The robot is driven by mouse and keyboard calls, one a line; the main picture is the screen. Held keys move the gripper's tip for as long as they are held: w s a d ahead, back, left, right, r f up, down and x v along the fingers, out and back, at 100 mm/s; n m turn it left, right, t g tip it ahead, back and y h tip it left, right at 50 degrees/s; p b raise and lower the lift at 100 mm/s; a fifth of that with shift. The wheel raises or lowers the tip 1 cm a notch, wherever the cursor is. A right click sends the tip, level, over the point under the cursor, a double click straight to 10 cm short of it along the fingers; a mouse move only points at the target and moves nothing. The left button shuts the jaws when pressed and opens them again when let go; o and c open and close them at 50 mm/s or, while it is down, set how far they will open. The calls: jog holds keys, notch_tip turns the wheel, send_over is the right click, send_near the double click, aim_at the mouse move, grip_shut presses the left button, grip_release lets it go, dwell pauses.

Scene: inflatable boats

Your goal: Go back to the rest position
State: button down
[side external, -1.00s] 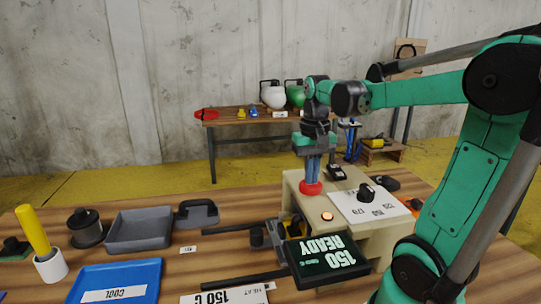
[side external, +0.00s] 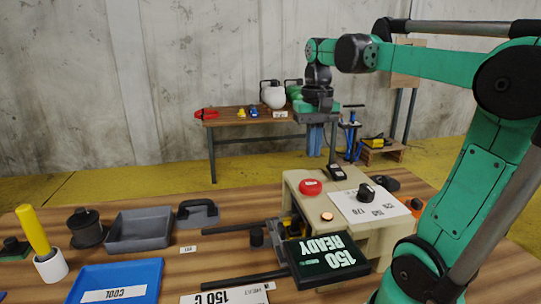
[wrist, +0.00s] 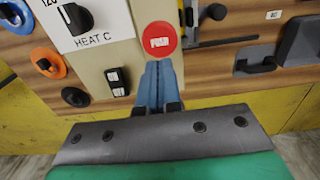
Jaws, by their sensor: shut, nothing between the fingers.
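My gripper (side external: 315,142) is raised in the air above the far edge of the front bench, over the beige control box (side external: 377,237). Its blue fingers are together with nothing between them; the wrist view also shows the closed fingers (wrist: 157,88). The red round button (side external: 311,187) on top of the box is below the gripper and clear of it. In the wrist view the red button (wrist: 159,41) lies just beyond the fingertips. The box carries a lit orange lamp (side external: 327,216), a black dial (side external: 366,192) and a dark display (side external: 326,260) reading "150 READY".
On the bench to the left are a grey tray (side external: 140,243), a blue "COOL" tray (side external: 82,284), a yellow-handled tool (side external: 33,229) and a black spool-like part (side external: 85,228). A second table (side external: 226,121) stands behind by the wall. The air around my gripper is clear.

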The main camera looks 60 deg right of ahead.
jog(key=w+a+f+n+t, duration=0.2)
jog(key=a+f+n+t, duration=0.1)
jog(key=a, duration=0.5)
jog(key=w+a+f+n+t, duration=0.1)
jog(key=a+f+n+t, duration=0.3)
jog(key=a, duration=0.4)
jog(key=shift+w+f+n, duration=0.4)
jog(key=shift+f+n, duration=0.05)
jog(key=shift+n, duration=0.55)
jog(key=shift+a, duration=0.1)
dwell(2.5)
